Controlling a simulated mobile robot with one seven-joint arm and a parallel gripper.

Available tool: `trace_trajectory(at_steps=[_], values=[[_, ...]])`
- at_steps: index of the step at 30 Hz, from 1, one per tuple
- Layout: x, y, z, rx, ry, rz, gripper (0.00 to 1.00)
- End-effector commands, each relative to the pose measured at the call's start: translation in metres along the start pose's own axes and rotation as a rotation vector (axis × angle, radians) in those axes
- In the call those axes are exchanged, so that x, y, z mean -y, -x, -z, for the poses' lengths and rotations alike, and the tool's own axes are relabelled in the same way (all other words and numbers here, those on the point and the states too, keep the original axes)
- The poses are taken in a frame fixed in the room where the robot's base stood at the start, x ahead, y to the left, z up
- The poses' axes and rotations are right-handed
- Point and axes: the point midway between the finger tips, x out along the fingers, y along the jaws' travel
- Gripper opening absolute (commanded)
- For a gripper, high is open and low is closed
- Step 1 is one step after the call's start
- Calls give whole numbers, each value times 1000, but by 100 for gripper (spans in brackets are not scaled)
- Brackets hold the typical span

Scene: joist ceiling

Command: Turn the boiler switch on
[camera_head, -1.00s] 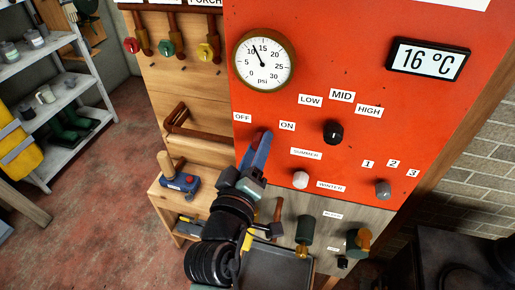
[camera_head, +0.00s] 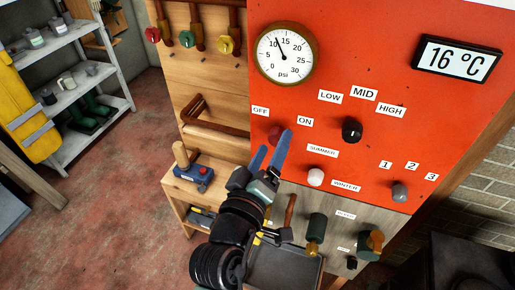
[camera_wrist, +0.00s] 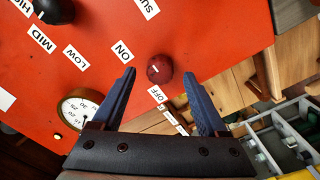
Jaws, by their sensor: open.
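The boiler switch is a dark red round knob (camera_head: 275,133) on the orange-red panel (camera_head: 375,80), below and between the OFF label (camera_head: 260,111) and the ON label (camera_head: 305,121). In the wrist view the knob (camera_wrist: 160,69) lies between and just beyond the two blue fingertips, with a small light mark on its face. My gripper (camera_head: 270,146) is open, its blue fingers apart and pointing at the knob. In the wrist view my gripper (camera_wrist: 160,80) holds nothing, and I cannot tell whether a finger touches the knob.
Close by are the black LOW/MID/HIGH knob (camera_head: 352,130), the white SUMMER/WINTER knob (camera_head: 315,177) and a grey numbered knob (camera_head: 400,191). A pressure gauge (camera_head: 285,54) sits above. A wooden bench (camera_head: 184,199) with a blue tool stands lower left. A dark tray (camera_head: 285,268) lies below.

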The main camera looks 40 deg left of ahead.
Motion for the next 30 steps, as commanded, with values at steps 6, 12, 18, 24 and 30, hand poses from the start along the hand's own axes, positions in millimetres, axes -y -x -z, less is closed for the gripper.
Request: trace_trajectory(at_steps=[6,12,18,24,30], values=[[4,46,-2,0,-2,4,76],[3,83,-2,1,-3,4,76],[2,105,-1,0,-2,3,76],[0,112,0,0,-1,1,76],[0,112,0,0,-1,1,76]])
